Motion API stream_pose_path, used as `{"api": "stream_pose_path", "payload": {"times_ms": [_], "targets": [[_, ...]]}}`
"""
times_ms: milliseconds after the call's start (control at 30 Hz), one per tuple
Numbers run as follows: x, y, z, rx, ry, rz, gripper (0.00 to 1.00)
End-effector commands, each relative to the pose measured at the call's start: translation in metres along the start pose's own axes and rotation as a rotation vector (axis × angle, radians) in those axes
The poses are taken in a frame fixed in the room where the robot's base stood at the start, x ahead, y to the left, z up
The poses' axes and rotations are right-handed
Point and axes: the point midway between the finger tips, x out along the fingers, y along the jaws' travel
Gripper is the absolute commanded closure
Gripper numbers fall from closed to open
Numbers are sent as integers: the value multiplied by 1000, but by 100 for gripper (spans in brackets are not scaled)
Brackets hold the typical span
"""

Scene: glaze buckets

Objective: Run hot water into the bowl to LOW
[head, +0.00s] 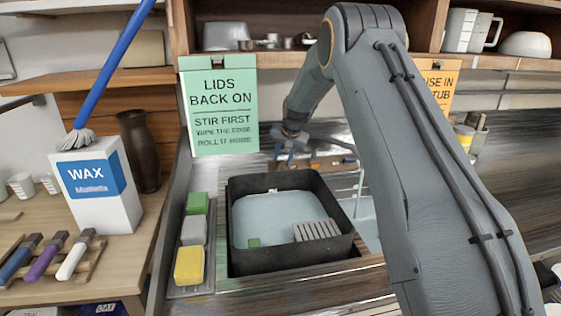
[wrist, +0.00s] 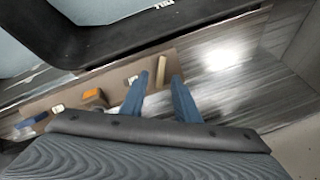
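The bowl, a black square basin (head: 290,262), stands in the metal sink area in the head view. Its inside is pale blue, and I cannot tell water from bowl floor. Its dark rim (wrist: 110,45) with a white mark reading like "FILL" crosses the top of the wrist view. My gripper (head: 291,160) is behind the bowl. In the wrist view its blue fingers (wrist: 158,82) are apart, with a tan upright piece (wrist: 160,72) near the gap. A brown strip (wrist: 70,97) there carries an orange piece (wrist: 94,96), a blue piece (wrist: 35,122) and small white pieces; I cannot tell which is hot.
A green block (head: 254,242) and a ribbed grey block (head: 316,231) are in the bowl. Several sponges (head: 189,265) lie left of it. A green sign (head: 222,105) stands behind. A wax box (head: 97,188) with a blue brush stands on the left bench.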

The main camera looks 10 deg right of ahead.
Motion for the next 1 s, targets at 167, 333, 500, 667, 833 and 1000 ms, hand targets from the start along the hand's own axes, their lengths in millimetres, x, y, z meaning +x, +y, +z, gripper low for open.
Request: {"api": "stream_pose_path", "payload": {"times_ms": [167,333,500,667,833,1000], "targets": [[19,-2,1,-2,-2,0,71],[28,-3,2,-4,-2,-1,71],[30,-3,2,-4,-1,-2,71],[30,-3,2,-4,-1,-2,76],[30,-3,2,-4,-1,-1,100],[30,-3,2,-1,-1,-2,100]]}}
